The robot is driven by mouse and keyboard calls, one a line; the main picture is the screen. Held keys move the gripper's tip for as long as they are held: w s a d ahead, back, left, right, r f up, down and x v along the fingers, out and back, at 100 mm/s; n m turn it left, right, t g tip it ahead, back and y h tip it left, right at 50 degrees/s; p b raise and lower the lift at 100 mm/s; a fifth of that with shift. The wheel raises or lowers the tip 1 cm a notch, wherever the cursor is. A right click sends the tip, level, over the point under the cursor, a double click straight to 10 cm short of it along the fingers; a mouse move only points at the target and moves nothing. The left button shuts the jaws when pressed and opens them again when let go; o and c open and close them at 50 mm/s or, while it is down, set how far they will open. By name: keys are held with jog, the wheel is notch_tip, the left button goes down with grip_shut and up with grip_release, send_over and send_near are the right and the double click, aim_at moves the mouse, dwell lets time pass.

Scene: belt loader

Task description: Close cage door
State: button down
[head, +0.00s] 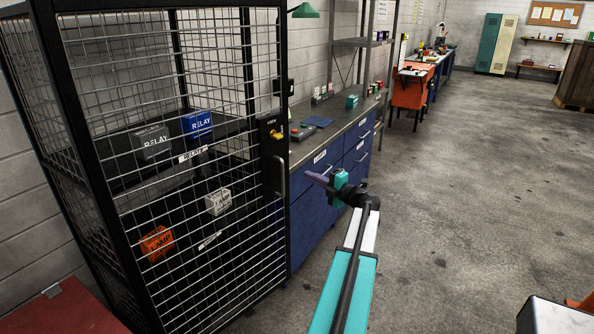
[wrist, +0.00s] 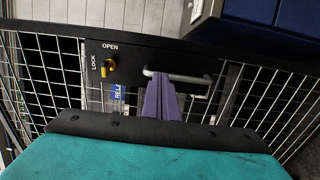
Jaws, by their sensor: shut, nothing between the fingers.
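The cage door (head: 215,215) is a black-framed wire mesh panel at the left of the head view. I cannot tell whether it sits flush in its frame. Its black lock plate (head: 271,140) carries a yellow knob, which also shows in the wrist view (wrist: 108,66) beside the words OPEN and LOCK. A grey bar handle (wrist: 190,77) is on the same plate. My gripper (head: 308,175) has purple fingers, shut and empty, just right of the handle in the head view. In the wrist view the fingertips (wrist: 161,80) overlap the handle; contact is unclear.
Relay boxes (head: 153,142) and lamp boxes (head: 157,243) sit on shelves inside the cage. A blue-drawered workbench (head: 318,205) stands right behind the door's edge. A red surface (head: 65,310) is at the lower left.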

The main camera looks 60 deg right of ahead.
jog(key=p, duration=0.5)
send_near(286, 165)
jog(key=w+r, duration=0.1)
jog(key=w, duration=0.1)
jog(key=w+a+r, duration=0.1)
jog(key=w, duration=0.1)
jog(key=w+r, duration=0.1)
jog(key=w, duration=0.1)
jog(key=shift+w+a, duration=0.35)
jog(key=shift+w, duration=0.05)
jog(key=shift+w, duration=0.1)
